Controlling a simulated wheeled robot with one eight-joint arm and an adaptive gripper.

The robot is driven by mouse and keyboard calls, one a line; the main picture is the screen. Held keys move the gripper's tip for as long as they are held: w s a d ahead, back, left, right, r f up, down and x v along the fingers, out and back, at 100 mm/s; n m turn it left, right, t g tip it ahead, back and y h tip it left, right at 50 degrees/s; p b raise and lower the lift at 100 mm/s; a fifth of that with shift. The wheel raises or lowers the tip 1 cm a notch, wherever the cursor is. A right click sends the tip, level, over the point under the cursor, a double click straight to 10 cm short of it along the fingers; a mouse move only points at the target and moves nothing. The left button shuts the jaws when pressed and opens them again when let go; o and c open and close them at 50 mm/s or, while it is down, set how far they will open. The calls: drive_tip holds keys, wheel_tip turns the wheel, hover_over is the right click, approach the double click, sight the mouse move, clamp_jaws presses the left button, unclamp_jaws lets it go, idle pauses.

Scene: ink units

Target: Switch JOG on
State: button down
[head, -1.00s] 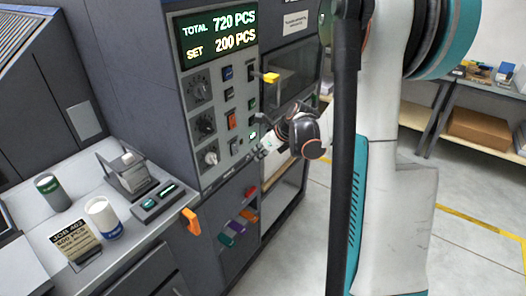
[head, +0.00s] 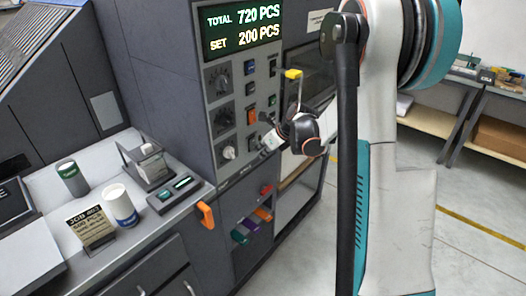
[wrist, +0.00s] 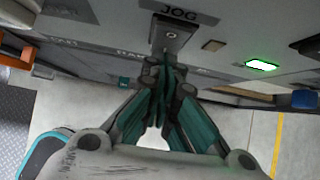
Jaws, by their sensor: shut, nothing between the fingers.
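The JOG label (wrist: 180,13) is at the top of the wrist view, with a metal switch plate (wrist: 178,33) beside it. The switch lever is mostly hidden at the fingertips, so I cannot tell its position. My gripper (wrist: 165,62) is shut and empty, its fingertips at the plate's edge; I cannot tell whether they touch the lever. In the head view my gripper (head: 267,146) is at the lower right of the grey control panel (head: 238,135). The JOG switch cannot be made out there.
A lit green indicator (wrist: 262,65) is right of the switch. A yellow-tipped lever (head: 293,75) stands above my gripper.

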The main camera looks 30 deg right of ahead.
drive_tip(key=shift+w+f, duration=0.2)
drive_tip(key=shift+w, duration=0.05)
drive_tip(key=shift+r, duration=0.2)
drive_tip(key=shift+r+p, duration=0.45)
drive_tip(key=shift+r, duration=0.25)
drive_tip(key=shift+s, duration=0.15)
